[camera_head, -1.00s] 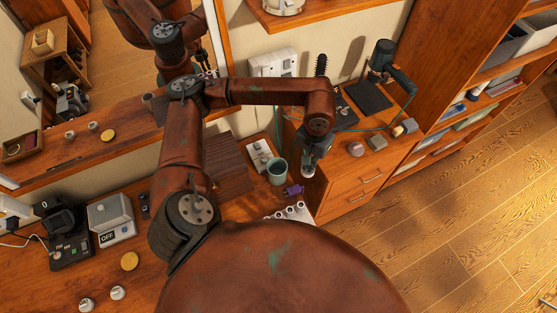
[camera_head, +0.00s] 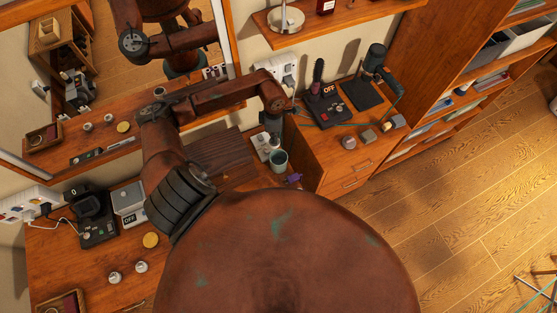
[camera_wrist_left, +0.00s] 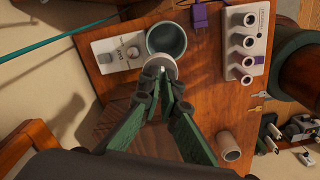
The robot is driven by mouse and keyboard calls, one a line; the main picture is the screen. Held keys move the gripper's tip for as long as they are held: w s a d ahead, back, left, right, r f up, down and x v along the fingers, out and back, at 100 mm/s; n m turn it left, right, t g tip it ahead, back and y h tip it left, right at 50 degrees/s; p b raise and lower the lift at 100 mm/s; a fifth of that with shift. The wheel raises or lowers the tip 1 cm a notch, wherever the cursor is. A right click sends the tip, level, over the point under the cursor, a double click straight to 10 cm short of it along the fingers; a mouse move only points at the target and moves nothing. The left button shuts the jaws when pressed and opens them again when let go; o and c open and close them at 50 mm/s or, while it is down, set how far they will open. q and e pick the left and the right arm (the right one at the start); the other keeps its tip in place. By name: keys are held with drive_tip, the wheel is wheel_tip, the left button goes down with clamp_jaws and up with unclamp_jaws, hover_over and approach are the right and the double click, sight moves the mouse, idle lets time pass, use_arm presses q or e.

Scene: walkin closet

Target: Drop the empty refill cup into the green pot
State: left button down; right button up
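The green pot (camera_head: 278,160) stands near the right end of the wooden counter. In the left wrist view it is the open round pot (camera_wrist_left: 167,36) just beyond my fingertips. My left gripper (camera_head: 272,122) is above and behind the pot in the head view. In the left wrist view its green fingers (camera_wrist_left: 163,88) are closed on a small pale round cup (camera_wrist_left: 158,66), which seems to be the refill cup. The cup overlaps the pot's near rim in that view; its height above it is unclear. My right gripper is not in view.
A white box with a dial (camera_wrist_left: 118,50) stands beside the pot. A tan cylinder (camera_wrist_left: 228,146) stands nearer. A mirror (camera_head: 100,90) is behind the counter.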

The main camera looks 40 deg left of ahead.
sight(274, 145)
use_arm(q)
drive_tip(key=shift+f+b, duration=0.3)
drive_tip(key=shift+f, duration=0.3)
wheel_tip(274, 145, down, 4)
drive_tip(key=shift+r+b, duration=0.1)
drive_tip(key=shift+b, duration=0.75)
drive_tip(key=shift+f, duration=0.45)
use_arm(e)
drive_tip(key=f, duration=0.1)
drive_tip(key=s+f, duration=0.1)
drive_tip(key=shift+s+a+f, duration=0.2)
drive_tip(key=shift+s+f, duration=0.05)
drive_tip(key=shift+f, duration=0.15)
use_arm(q)
drive_tip(key=c, duration=2.1)
unclamp_jaws()
